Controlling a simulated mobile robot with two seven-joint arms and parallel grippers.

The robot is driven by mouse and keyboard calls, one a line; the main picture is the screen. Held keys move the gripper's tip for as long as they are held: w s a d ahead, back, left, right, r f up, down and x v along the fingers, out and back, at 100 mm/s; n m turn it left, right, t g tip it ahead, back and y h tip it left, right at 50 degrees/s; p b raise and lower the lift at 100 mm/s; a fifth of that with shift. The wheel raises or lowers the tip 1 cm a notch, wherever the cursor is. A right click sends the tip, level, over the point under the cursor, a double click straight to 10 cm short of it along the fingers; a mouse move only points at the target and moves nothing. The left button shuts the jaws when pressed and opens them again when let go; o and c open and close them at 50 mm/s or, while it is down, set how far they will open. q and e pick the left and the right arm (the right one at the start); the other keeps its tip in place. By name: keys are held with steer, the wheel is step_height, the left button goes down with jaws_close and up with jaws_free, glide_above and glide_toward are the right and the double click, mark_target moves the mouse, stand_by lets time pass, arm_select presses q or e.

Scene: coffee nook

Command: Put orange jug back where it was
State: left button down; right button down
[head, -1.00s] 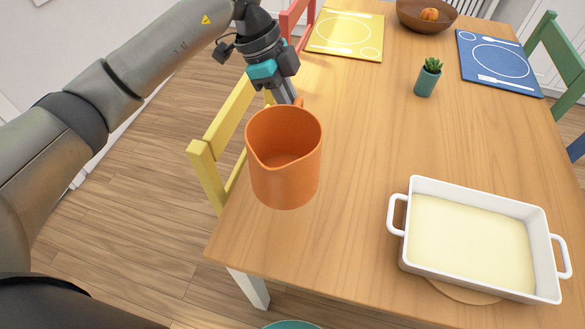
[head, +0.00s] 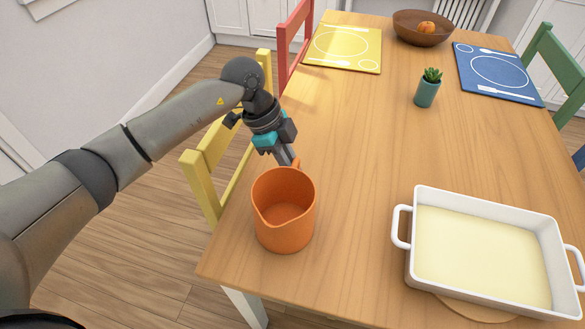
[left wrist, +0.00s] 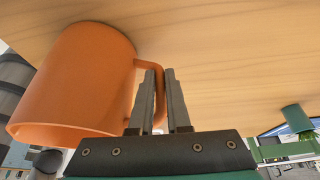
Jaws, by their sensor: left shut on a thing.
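The orange jug (head: 284,225) is upright at the near left part of the wooden table (head: 350,240). In the head view it looks empty, and I cannot tell whether its base touches the tabletop. My left gripper (head: 293,163) is behind the jug and shut on its handle. In the left wrist view, the fingers (left wrist: 160,100) close around the handle (left wrist: 153,66), with the jug's body (left wrist: 75,85) to the left. My right gripper is not in view.
A white baking dish (head: 402,255) with pale yellow filling stands to the jug's right. A small potted plant (head: 427,92), yellow placemat (head: 330,62), blue placemat (head: 475,80) and brown bowl (head: 410,32) are farther back. A yellow chair (head: 200,185) stands at the left. The table's middle is clear.

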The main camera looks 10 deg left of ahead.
arm_select(q)
steer(key=c, duration=0.9)
jaws_free()
steer(key=shift+c, duration=0.2)
steer(key=shift+o, duration=0.3)
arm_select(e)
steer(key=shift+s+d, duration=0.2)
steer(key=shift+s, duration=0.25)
arm_select(q)
steer(key=p+v, duration=0.3)
steer(key=v, duration=0.9)
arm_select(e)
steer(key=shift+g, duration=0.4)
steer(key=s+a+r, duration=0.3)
arm_select(q)
steer(key=shift+r, duration=0.1)
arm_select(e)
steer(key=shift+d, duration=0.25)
